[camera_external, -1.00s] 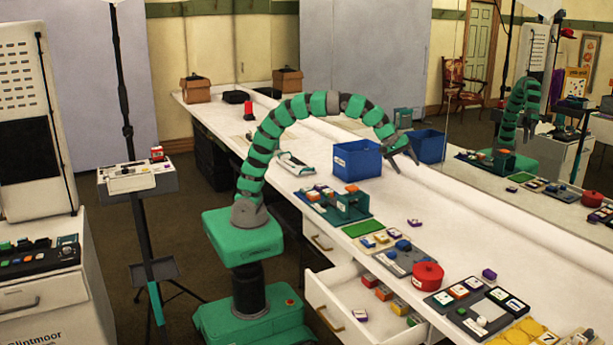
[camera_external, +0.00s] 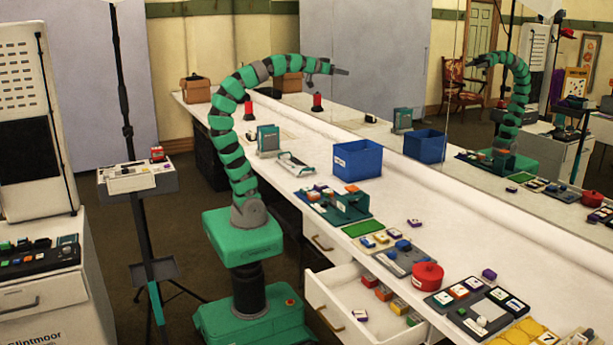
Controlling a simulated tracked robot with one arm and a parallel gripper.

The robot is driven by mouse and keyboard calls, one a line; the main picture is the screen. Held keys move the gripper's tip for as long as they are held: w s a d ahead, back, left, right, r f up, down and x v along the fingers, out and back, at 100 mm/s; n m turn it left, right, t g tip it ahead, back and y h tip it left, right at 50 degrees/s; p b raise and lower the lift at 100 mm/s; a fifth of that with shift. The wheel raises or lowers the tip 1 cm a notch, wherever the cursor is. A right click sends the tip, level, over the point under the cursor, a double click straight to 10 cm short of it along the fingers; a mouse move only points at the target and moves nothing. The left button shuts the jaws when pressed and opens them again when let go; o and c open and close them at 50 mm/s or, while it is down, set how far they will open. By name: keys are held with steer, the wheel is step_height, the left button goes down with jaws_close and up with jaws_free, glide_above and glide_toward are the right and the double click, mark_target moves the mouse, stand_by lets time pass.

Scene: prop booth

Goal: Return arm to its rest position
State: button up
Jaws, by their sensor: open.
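My green and grey segmented arm (camera_external: 228,150) rises from its green base and arches over to the right. My gripper (camera_external: 338,71) is at the arm's far end, high above the back of the white counter (camera_external: 455,225). It points right, with small dark fingers apart and nothing seen between them. It touches nothing. The arm's reflection shows in the mirror at right.
A blue bin (camera_external: 357,160) stands on the counter below and right of my gripper. A teal block (camera_external: 268,138) and a red-topped item (camera_external: 249,110) stand farther left. A drawer (camera_external: 350,305) is open at the front. A tripod stand (camera_external: 145,180) is left of my base.

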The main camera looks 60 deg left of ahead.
steer(key=shift+s+a+r, duration=0.1)
steer(key=shift+s+a, duration=0.05)
steer(key=shift+a, duration=0.05)
